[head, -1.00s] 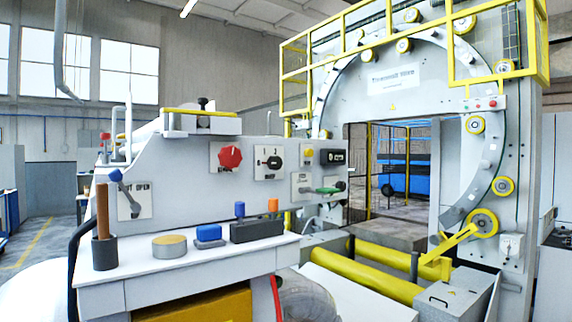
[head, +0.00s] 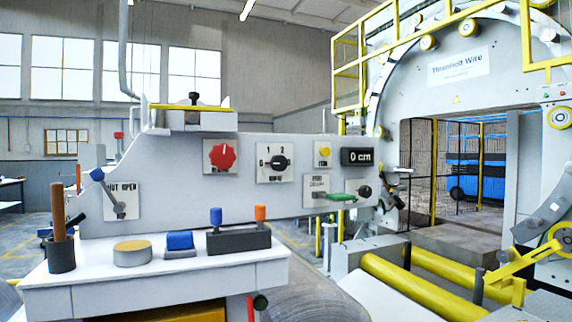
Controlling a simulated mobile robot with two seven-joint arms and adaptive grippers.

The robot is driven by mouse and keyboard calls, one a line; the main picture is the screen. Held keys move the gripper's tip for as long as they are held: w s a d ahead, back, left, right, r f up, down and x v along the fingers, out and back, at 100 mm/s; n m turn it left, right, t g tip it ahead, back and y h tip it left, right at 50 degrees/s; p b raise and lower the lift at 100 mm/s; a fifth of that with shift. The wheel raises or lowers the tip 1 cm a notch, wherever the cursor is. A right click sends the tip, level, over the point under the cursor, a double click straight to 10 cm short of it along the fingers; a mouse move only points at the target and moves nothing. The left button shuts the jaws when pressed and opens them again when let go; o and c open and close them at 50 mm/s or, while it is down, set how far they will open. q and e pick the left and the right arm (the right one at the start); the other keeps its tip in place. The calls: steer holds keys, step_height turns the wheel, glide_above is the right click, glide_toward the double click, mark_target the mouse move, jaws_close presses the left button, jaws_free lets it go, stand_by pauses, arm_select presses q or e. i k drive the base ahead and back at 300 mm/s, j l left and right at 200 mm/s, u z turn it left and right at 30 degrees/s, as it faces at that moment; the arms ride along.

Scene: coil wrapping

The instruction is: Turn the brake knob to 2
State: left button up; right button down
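A black selector knob (head: 279,162) sits on a white plate marked 0, 1 and 2 on the grey control panel. Its 0 is at the left, with 1 and 2 along the top. The lettering below is too small to read, but the numbers fit the brake knob. Its bar lies roughly level, with one end toward the 0; which end is the pointer is hard to tell. Neither of my grippers is in view.
A red knob (head: 222,157) is left of the selector; a yellow button (head: 323,150), a "0 cm" display (head: 358,157) and a green-handled lever (head: 337,197) are right. A blue-tipped lever (head: 107,187) is far left. A white shelf (head: 110,279) with several items juts out below.

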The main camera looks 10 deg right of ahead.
mark_target(279, 163)
steer(key=i+l+u, duration=0.15)
steer(key=l, duration=0.4)
steer(key=l+u, duration=0.15)
steer(key=l, duration=0.35)
steer(key=i+l+u, duration=0.15)
steer(key=l+u, duration=0.15)
steer(key=l, duration=0.75)
steer(key=l+u, duration=0.35)
steer(key=l, duration=0.7)
steer(key=i, duration=0.05)
